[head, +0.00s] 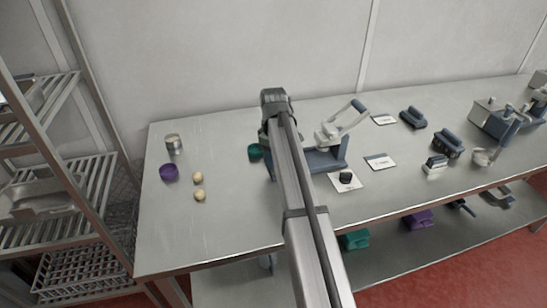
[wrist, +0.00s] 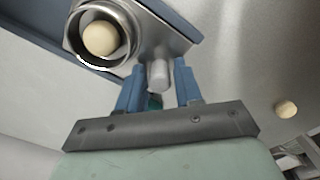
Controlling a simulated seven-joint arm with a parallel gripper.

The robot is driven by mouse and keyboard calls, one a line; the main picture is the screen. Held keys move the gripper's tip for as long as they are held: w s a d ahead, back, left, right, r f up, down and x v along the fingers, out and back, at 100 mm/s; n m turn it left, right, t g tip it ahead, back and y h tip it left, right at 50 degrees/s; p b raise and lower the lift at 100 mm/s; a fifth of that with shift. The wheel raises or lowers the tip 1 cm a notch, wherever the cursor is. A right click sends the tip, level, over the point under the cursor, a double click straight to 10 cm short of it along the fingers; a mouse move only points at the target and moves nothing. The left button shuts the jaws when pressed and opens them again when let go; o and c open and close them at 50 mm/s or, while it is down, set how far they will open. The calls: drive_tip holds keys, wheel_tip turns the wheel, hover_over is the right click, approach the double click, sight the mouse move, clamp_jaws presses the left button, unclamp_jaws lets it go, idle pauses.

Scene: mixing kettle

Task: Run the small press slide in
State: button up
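The small press, with a pale frame and lever (head: 343,122) and a dark blue base (head: 328,160), stands mid-table in the head view, partly behind my arm. In the wrist view its metal slide (wrist: 165,32) carries a round metal cup (wrist: 76,48) with a cream ball (wrist: 100,38) inside. A short grey knob (wrist: 158,76) sticks out from the slide's edge. My gripper (wrist: 158,88) has its two blue fingers on either side of this knob, apart, with a narrow gap visible. In the head view my gripper's fingers are hidden by the arm.
Two cream balls (head: 198,177), a purple bowl (head: 169,172) and a metal tin (head: 173,143) stand on the left of the table. A green item (head: 255,151) is left of the press. Cards and dark blue tools (head: 447,143) lie to the right.

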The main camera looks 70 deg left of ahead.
clamp_jaws()
idle(0.3)
idle(0.3)
